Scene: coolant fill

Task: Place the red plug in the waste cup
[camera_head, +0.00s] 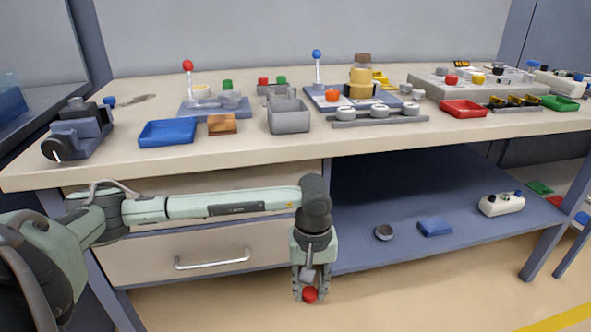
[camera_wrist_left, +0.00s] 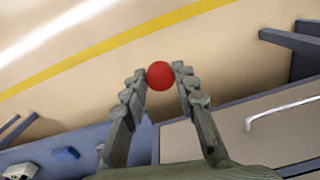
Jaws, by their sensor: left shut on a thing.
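The red plug (camera_head: 310,295) is round and held between the fingertips of my left gripper (camera_head: 309,290). The gripper points down in front of the workbench, below the tabletop and over the floor. In the left wrist view the red plug (camera_wrist_left: 160,77) sits between the two fingertips of the left gripper (camera_wrist_left: 160,71). A grey open-topped square container (camera_head: 289,122) stands near the bench's front edge, above and left of the gripper in the picture. I cannot tell for sure whether it is the waste cup. My right gripper is not in view.
The tabletop (camera_head: 262,148) overhangs a drawer with a handle (camera_head: 212,262) and a lower shelf (camera_head: 385,200). A blue tray (camera_head: 167,133), a wooden block (camera_head: 222,124) and a rack of round pieces (camera_head: 379,118) flank the grey container. A small round cup (camera_head: 384,232) lies on the shelf.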

